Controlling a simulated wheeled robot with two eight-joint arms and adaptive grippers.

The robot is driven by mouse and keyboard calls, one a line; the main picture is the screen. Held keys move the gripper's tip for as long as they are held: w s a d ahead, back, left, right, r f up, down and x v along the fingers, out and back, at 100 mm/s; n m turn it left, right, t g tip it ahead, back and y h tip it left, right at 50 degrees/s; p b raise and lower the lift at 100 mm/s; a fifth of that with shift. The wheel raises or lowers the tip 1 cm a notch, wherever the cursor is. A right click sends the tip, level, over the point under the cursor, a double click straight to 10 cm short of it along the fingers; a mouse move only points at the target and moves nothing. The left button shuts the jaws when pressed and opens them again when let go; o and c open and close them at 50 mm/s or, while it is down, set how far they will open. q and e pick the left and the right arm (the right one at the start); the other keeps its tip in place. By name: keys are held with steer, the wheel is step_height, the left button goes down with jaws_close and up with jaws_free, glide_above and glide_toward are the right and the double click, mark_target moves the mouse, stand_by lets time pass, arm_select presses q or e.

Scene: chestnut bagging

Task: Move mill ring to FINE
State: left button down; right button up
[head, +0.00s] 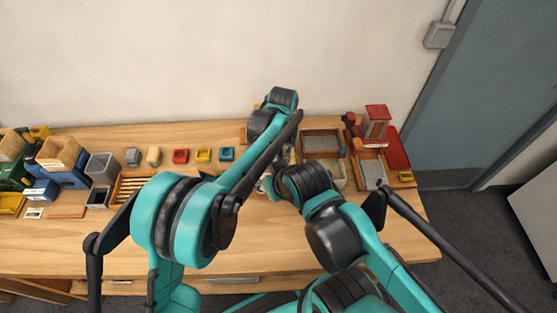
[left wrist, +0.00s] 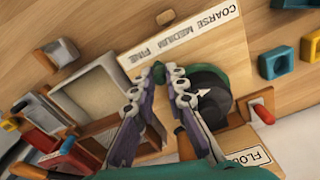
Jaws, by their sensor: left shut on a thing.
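The mill ring (left wrist: 208,92) shows in the left wrist view as a dark round dial with a white arrow mark. It is partly hidden behind a finger of my left gripper (left wrist: 170,80). The gripper is shut on the ring, with its fingers at the ring's left side. Beside it a pale label strip (left wrist: 180,38) reads COARSE, MEDIUM, FINE, with FINE at its lower left end. I cannot tell which word the arrow points to. In the head view my arms hide the ring and both grippers.
A FLOUR label (left wrist: 258,155) and a red-tipped lever (left wrist: 262,112) are close to the ring. Trays (head: 320,142) and a red-topped device (head: 376,122) stand at the table's right; small coloured blocks (head: 203,155) line the back. The table's front left (head: 60,245) is clear.

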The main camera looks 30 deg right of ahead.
stand_by(0.4)
arm_select(q)
steer(key=c, duration=1.5)
jaws_free()
steer(key=shift+d, duration=0.1)
steer(key=shift+c, duration=0.2)
steer(key=shift+r, duration=0.1)
step_height(320, 180, up, 12)
